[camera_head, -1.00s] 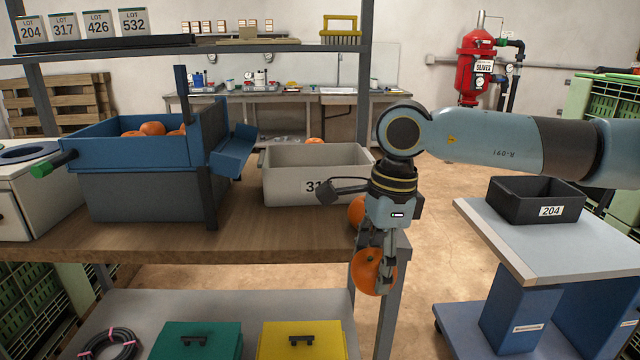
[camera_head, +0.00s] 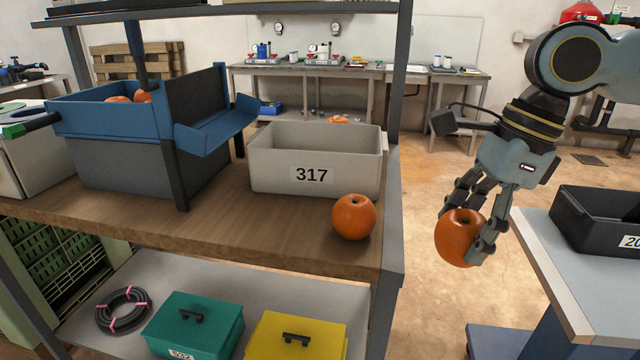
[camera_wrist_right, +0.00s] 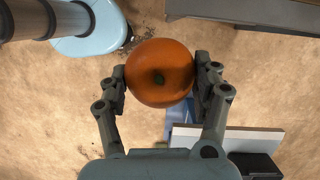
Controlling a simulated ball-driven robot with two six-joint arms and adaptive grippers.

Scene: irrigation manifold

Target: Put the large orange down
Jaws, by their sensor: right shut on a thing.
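My right gripper (camera_head: 472,222) is shut on a large orange (camera_head: 457,238). It holds the orange in the air over the floor, in the gap between the wooden bench and the table at the right. Another orange (camera_head: 354,217) rests on the bench's right front corner, apart from the gripper. My left gripper is not in view.
A grey bin marked 317 (camera_head: 269,172) and a blue hopper (camera_head: 110,135) stand on the wooden bench (camera_head: 262,223). A black bin (camera_head: 590,228) stands on the pale table (camera_head: 551,262) at the right. A green box (camera_head: 205,325) and a yellow box (camera_head: 275,345) are below the bench.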

